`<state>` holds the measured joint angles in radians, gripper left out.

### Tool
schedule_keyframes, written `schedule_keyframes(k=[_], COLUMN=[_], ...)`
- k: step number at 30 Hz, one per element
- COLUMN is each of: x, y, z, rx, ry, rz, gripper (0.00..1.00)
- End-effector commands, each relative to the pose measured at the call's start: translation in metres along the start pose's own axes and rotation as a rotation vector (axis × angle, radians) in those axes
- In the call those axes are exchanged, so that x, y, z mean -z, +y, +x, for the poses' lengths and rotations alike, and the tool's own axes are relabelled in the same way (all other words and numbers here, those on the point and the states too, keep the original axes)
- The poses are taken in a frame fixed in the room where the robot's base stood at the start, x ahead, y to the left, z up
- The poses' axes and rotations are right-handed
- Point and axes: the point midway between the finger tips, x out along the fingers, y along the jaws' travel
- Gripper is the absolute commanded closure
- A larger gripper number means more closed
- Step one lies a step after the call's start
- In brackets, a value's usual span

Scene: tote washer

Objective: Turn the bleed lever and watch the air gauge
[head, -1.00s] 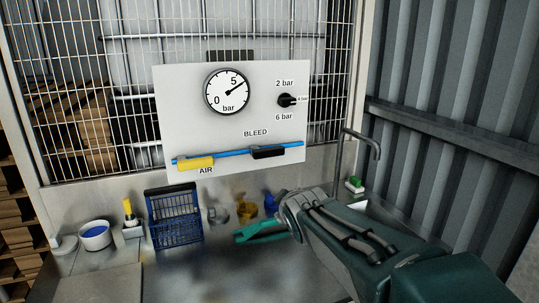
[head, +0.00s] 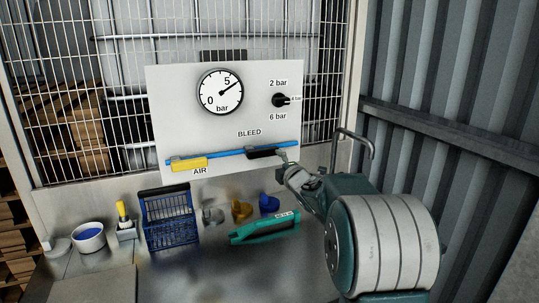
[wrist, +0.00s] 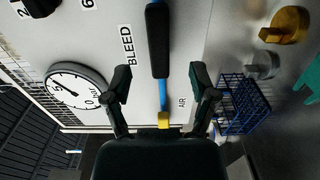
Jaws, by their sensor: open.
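The black bleed lever (head: 266,152) lies nearly level along the blue pipe under the BLEED label on the white panel. It also shows in the wrist view (wrist: 158,42). The yellow air lever (head: 189,164) lies along the same pipe to the left. The round air gauge (head: 220,92) has its needle pointing up and right, just past the 5; it also shows in the wrist view (wrist: 76,84). My gripper (head: 286,158) is at the right end of the bleed lever. In the wrist view my open fingers (wrist: 161,80) straddle the lever's line; contact cannot be told.
A black selector knob (head: 279,100) sits upper right on the panel. A bent metal pipe (head: 355,137) stands right of my gripper. Below are a blue basket (head: 169,218), a teal tool (head: 265,229), several small fittings and a white bowl (head: 89,237). The front bench is clear.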

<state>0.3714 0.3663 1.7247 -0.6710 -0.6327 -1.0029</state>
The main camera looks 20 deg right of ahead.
Motion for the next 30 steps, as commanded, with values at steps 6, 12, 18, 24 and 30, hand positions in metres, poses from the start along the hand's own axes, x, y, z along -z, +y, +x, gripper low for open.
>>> schedule_keyframes(k=[6, 12, 18, 24, 30], x=[0.0, 0.001, 0.0, 0.0, 0.0], y=[0.0, 0.0, 0.001, 0.001, 0.001], z=[0.039, 0.065, 0.075, 0.075, 0.075], rx=[0.001, 0.0, 0.001, 0.0, 0.001], ry=[0.0, 0.001, -0.001, -0.001, -0.001], rz=[0.0, 0.0, 0.002, 0.002, 0.002], gripper=[0.26, 0.26, 0.26, 0.26, 0.93])
